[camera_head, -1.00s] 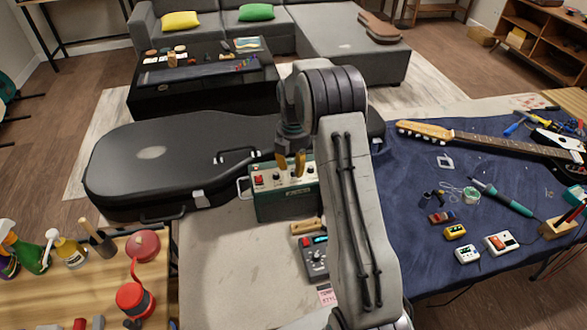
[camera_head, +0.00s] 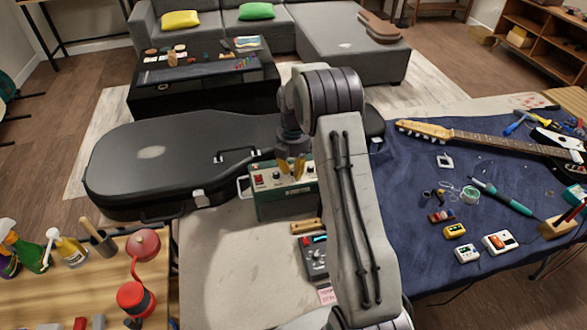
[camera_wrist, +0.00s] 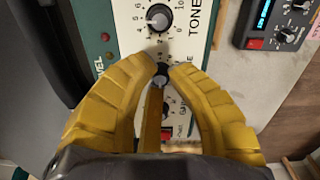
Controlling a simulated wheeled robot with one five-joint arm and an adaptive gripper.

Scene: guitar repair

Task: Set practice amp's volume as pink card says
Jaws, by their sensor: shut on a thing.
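The practice amp (camera_head: 288,207) stands on the pale table, with a green front and a light control panel on top. In the wrist view, the panel (camera_wrist: 130,15) has a row of dark knobs. The tone knob (camera_wrist: 159,18) is at the top. My gripper (camera_wrist: 160,73) is shut on the middle knob (camera_wrist: 160,80), whose label and scale are mostly hidden by the yellow fingers. A further knob and a red switch (camera_wrist: 167,132) lie below it. The pink card (camera_head: 327,296) lies near the table's front edge; its writing is too small to read.
A dark device with knobs and a lit display (camera_head: 315,258) stands in front of the amp, beside a small wooden block (camera_head: 306,226). A black guitar case (camera_head: 180,160) lies behind and left. A guitar (camera_head: 480,140) and tools lie on the blue cloth at right.

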